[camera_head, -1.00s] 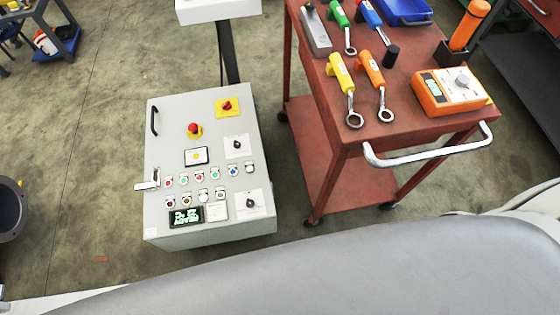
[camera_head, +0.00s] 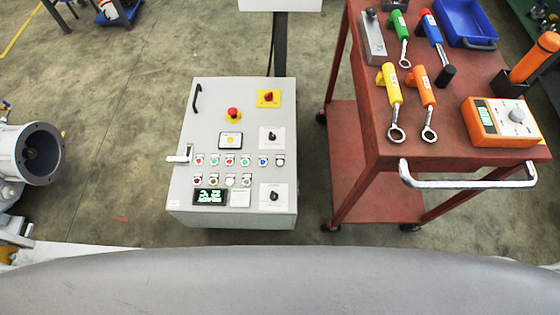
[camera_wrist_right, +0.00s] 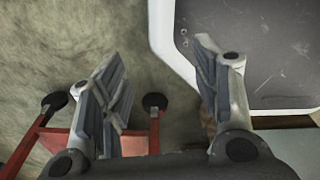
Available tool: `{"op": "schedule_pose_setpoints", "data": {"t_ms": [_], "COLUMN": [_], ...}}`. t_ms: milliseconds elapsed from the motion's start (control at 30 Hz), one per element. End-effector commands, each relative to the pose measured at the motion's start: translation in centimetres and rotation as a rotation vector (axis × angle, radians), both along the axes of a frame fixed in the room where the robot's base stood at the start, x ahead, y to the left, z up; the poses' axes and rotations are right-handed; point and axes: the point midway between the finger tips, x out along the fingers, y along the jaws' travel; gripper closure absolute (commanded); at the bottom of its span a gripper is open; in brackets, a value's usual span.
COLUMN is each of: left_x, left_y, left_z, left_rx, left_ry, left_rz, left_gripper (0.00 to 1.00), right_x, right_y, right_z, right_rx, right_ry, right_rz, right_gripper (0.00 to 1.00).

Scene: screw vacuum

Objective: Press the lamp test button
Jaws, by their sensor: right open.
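The grey control cabinet (camera_head: 184,215) stands ahead of me, left of centre in the head view. The button labels are too small to read, so I cannot tell which one is the lamp test button. My right gripper (camera_wrist_right: 162,85) shows only in the right wrist view, open and empty, above the floor with nothing between its fingers. My left gripper is out of view.
A red tool trolley (camera_head: 362,105) with several wrenches, an orange meter (camera_head: 500,122) and a blue bin (camera_head: 465,22) stands right of the cabinet. A grey round flange (camera_head: 45,153) is at the left. Open floor lies between flange and cabinet.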

Motion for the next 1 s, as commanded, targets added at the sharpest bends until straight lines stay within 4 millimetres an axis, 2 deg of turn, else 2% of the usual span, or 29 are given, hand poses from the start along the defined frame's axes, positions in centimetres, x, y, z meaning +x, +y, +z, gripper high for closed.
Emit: {"op": "schedule_pose_setpoints", "data": {"t_ms": [67, 433, 1000], "left_x": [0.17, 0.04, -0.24], "left_y": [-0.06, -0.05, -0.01], "left_z": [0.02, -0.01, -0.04], "left_rx": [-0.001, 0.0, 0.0], "left_ry": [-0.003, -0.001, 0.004], "left_rz": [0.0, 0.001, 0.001], "left_gripper": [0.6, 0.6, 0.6], "right_x": [-0.1, -0.06, 0.13], "right_y": [-0.22, -0.58, -0.54], "right_z": [-0.01, 0.0, 0.01], "right_rx": [-0.002, -0.007, -0.006], "right_ry": [0.002, 0.002, -0.002], "right_rz": [0.001, 0.002, 0.001], "right_gripper": [0.52, 0.99, 1.0]}}
